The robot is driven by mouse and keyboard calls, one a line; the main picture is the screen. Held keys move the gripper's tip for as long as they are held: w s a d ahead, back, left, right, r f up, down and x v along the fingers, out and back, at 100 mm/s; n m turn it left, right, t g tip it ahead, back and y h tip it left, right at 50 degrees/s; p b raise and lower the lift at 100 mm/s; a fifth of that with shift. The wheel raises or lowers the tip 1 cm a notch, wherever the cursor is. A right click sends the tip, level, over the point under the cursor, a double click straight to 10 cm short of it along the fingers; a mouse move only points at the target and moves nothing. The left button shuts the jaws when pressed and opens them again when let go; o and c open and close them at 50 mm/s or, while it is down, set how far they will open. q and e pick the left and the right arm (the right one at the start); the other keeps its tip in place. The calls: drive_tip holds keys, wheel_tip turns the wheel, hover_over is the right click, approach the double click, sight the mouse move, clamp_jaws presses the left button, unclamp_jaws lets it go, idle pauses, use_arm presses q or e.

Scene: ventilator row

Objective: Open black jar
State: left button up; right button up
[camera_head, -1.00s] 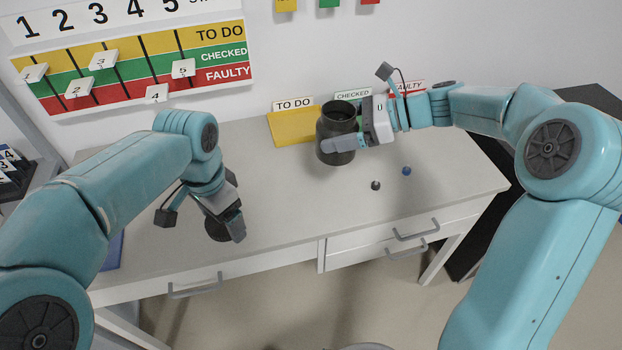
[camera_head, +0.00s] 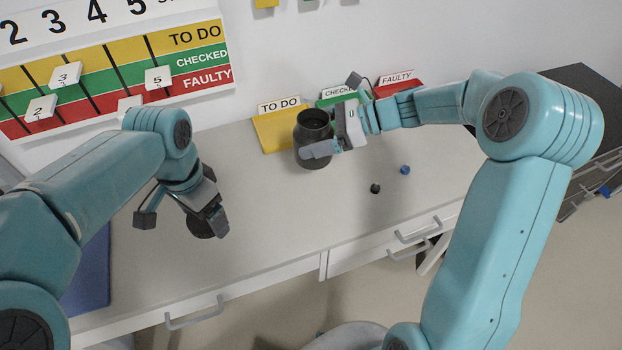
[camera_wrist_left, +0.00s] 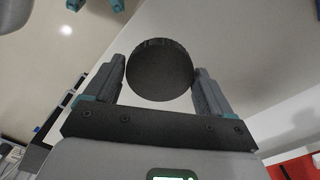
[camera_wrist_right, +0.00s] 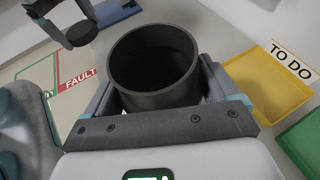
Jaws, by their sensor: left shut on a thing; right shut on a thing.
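The black jar (camera_head: 312,130) is upright near the back of the white table, its mouth open and no lid on it. My right gripper (camera_head: 322,150) is shut around its side. In the right wrist view the jar (camera_wrist_right: 155,75) sits between the fingers and its dark inside shows. My left gripper (camera_head: 212,215) is shut on the round black lid (camera_head: 201,226), to the left of the jar and apart from it. In the left wrist view the lid (camera_wrist_left: 160,72) shows between the two fingers. I cannot tell whether the jar's base touches the table.
A yellow tray (camera_head: 272,134) marked TO DO, a green CHECKED one and a red FAULTY one (camera_head: 402,82) stand along the wall. A small black knob (camera_head: 375,188) and a blue one (camera_head: 405,170) lie right of the jar. The table's middle is clear.

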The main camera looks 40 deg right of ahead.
wheel_tip(320, 180, down, 15)
drive_tip(key=shift+d+r, duration=0.1)
drive_tip(key=shift+r, duration=0.1)
drive_tip(key=shift+w+f, duration=0.1)
drive_tip(key=shift+f, duration=0.15)
drive_tip(key=o, duration=1.8)
